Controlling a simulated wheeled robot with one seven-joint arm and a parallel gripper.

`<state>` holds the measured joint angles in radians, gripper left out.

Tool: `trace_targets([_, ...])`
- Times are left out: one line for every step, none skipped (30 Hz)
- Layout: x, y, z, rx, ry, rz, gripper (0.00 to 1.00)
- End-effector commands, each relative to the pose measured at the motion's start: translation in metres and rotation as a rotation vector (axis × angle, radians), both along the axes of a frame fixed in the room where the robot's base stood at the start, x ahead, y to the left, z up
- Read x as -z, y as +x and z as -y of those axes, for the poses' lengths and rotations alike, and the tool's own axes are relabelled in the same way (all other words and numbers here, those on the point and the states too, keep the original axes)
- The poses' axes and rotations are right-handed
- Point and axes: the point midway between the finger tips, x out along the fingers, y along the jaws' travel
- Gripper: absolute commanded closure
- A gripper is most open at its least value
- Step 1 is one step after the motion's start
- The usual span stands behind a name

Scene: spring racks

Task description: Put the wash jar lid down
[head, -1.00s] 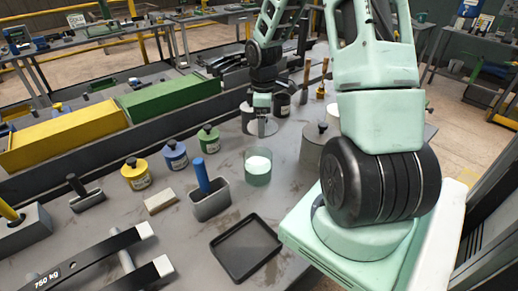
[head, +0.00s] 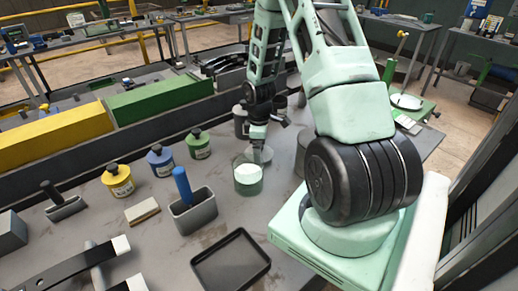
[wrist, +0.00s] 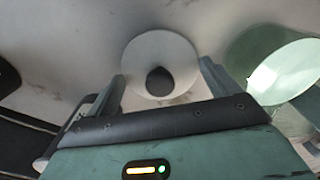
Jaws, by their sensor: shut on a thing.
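The lid is a pale round disc with a dark knob. In the wrist view the lid (wrist: 160,48) is between the fingers of my gripper (wrist: 162,76), which is shut on it. In the head view my gripper (head: 258,142) points down just behind the wash jar, and a pale part of the lid (head: 264,154) shows below it. The wash jar (head: 248,183) is green, see-through and open-topped, with white contents. It also shows in the wrist view (wrist: 285,75), right of the lid. I cannot tell whether the lid touches the bench.
Yellow (head: 117,182), blue (head: 161,162) and green (head: 197,145) bottles stand left of the jar. A grey holder with a blue handle (head: 194,214) and a black tray (head: 231,262) are nearer. Dark containers stand behind my gripper. Bare bench lies between jar and tray.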

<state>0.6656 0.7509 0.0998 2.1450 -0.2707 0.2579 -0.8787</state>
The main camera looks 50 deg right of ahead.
Motion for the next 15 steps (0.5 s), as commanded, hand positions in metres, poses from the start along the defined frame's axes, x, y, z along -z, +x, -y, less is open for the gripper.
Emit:
trace_targets([0.005, 0.000, 0.000, -0.001, 0.000, -0.001, 0.36])
trace_targets([0.008, 0.000, 0.000, -0.001, 0.000, 0.000, 0.36])
trace_targets([0.010, 0.000, 0.000, -0.001, 0.000, 0.000, 0.36])
trace_targets([0.011, 0.000, 0.000, -0.001, 0.000, 0.000, 0.36])
trace_targets([0.011, 0.000, 0.000, -0.001, 0.000, 0.000, 0.36])
trace_targets([0.011, 0.000, 0.000, -0.001, -0.001, 0.001, 0.36])
trace_targets([0.011, 0.000, 0.000, -0.001, -0.001, 0.001, 0.36])
trace_targets([0.011, 0.000, 0.000, -0.001, -0.001, 0.001, 0.36])
trace_targets([0.011, 0.000, 0.000, -0.001, -0.001, 0.001, 0.36])
trace_targets([0.011, 0.000, 0.000, -0.001, -0.001, 0.001, 0.36])
trace_targets([0.011, 0.000, 0.000, -0.001, -0.001, 0.001, 0.36])
trace_targets([0.012, 0.000, 0.000, -0.001, -0.001, 0.001, 0.36])
trace_targets([0.013, 0.000, 0.000, -0.001, -0.001, 0.001, 0.36])
trace_targets([0.014, 0.000, 0.000, -0.001, -0.001, 0.001, 0.36])
trace_targets([0.015, 0.000, 0.000, -0.001, -0.001, 0.001, 0.36])
